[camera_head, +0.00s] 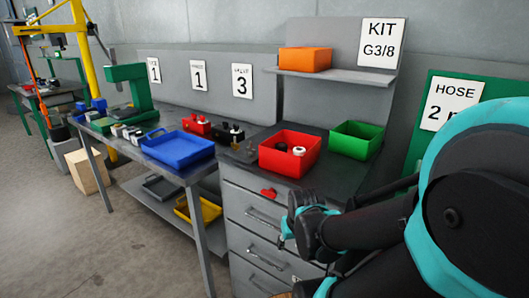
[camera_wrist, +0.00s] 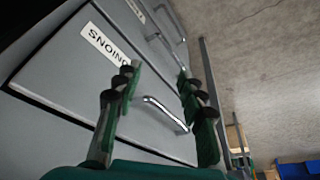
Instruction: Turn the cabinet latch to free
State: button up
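The red cabinet latch (camera_head: 268,193) is on the upper front of the grey drawer cabinet (camera_head: 233,213) in the head view. I cannot make out the latch in the wrist view. My gripper (camera_wrist: 158,72) is open and empty in the wrist view, its two green and black fingers spread apart. Between and beyond the fingers is a drawer front with a metal handle (camera_wrist: 165,114) and a white label (camera_wrist: 103,42).
A red bin (camera_head: 289,170) and a green bin (camera_head: 356,139) stand on the cabinet top. An orange bin (camera_head: 305,59) sits on the shelf above. A bench with a blue tray (camera_head: 178,150) stands to the left. The floor in front is clear.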

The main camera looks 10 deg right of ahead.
aim_at(270, 193)
jog(key=l, duration=0.35)
jog(key=k+u, duration=0.3)
jog(key=u, duration=0.15)
jog(key=k+u, duration=0.25)
jog(key=u, duration=0.2)
jog(key=k+j+u, duration=0.1)
jog(key=k+u, duration=0.2)
jog(key=u, duration=0.15)
